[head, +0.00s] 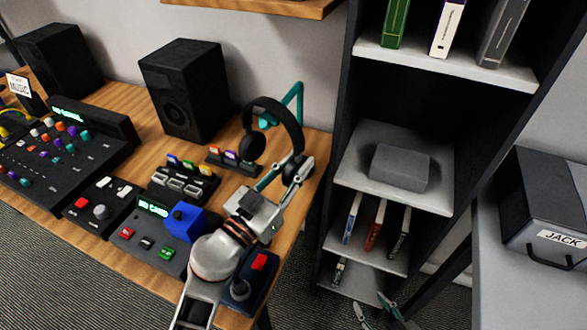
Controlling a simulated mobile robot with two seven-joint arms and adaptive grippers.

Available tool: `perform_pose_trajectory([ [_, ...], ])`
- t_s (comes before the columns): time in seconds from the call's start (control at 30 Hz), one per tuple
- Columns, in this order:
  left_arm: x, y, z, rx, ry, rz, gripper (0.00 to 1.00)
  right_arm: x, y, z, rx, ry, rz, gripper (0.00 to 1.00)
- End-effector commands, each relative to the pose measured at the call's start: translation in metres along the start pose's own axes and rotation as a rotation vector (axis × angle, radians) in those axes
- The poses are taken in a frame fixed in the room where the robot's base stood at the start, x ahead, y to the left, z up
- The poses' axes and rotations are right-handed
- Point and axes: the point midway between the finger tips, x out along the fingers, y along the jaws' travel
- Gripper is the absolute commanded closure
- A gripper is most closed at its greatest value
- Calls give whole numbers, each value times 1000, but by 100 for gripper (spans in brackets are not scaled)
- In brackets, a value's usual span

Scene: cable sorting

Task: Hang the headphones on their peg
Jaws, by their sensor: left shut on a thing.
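The black headphones (284,116) are at the right end of the wooden desk, band upward and ear cups hanging down. My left gripper (286,174) is shut on them at the lower right ear cup, which its fingers partly hide. The teal peg (299,94) stands behind the headphones, with its arm reaching toward the left. The band crosses in front of the peg; I cannot tell whether it touches or rests on it. My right gripper (376,312) is low at the bottom edge, its fingertips apart and empty, far from the headphones.
A black speaker (184,88), a small card rack (232,160) and control boxes (160,235) crowd the desk left of my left arm. A dark shelf unit (343,120) stands close to the right. A grey box (540,205) is at the far right.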

Motion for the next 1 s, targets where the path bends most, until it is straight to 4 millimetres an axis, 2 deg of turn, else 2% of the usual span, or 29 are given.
perform_pose_trajectory([
  [0.4, 6, -3, 18, 0, 0, -1, 100, 1, -1, 3, 0, -1, -1, 60],
  [1.0, 7, -3, 22, 1, 1, -1, 100, 1, 0, 2, -1, 0, 0, 60],
])
